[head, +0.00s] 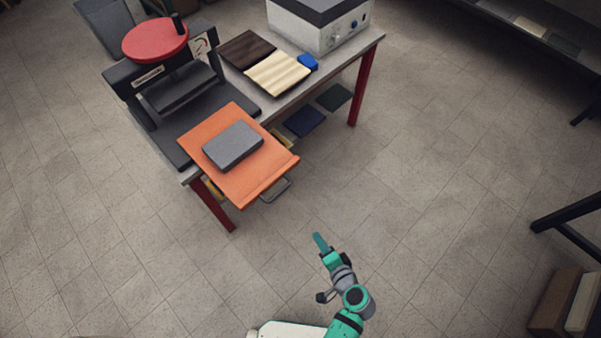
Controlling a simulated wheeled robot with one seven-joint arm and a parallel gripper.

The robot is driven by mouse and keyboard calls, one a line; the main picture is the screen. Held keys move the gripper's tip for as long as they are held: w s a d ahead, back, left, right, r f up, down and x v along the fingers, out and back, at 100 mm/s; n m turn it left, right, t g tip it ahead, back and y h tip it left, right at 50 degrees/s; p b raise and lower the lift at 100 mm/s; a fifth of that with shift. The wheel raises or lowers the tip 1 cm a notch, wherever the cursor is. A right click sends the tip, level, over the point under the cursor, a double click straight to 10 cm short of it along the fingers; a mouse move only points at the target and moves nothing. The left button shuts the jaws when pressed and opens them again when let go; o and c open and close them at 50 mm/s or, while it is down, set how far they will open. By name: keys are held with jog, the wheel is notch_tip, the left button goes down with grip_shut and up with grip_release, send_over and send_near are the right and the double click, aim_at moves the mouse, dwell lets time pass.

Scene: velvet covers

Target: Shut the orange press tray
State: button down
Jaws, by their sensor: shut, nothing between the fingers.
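The orange press tray (261,182) sticks out from the front of the press (163,85) and overhangs the table edge. A dark grey block (232,146) lies on the tray. A grey handle (276,191) is at the tray's near edge. The press has a round red wheel on top. My gripper (320,241) is shut and empty, over the floor in front of the tray, to the right of and nearer than the handle. It is apart from the tray and handle.
The table (371,45) has red legs. On it are a dark book (247,49), a cream striped book (277,73), a blue object (307,62) and a white box (318,28). Dark flat items lie below. A shelf stands at right. The floor around my gripper is clear.

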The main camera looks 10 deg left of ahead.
jog(key=w+r+t+y, duration=0.1)
jog(key=w+r+y, duration=0.2)
jog(key=w+r, duration=0.2)
jog(key=n+y, duration=0.2)
jog(key=y, duration=0.3)
send_near(293, 166)
jog(key=x, duration=0.6)
jog(key=shift+w+a+f, duration=0.1)
jog(key=shift+a+f, duration=0.05)
jog(key=shift+a, duration=0.05)
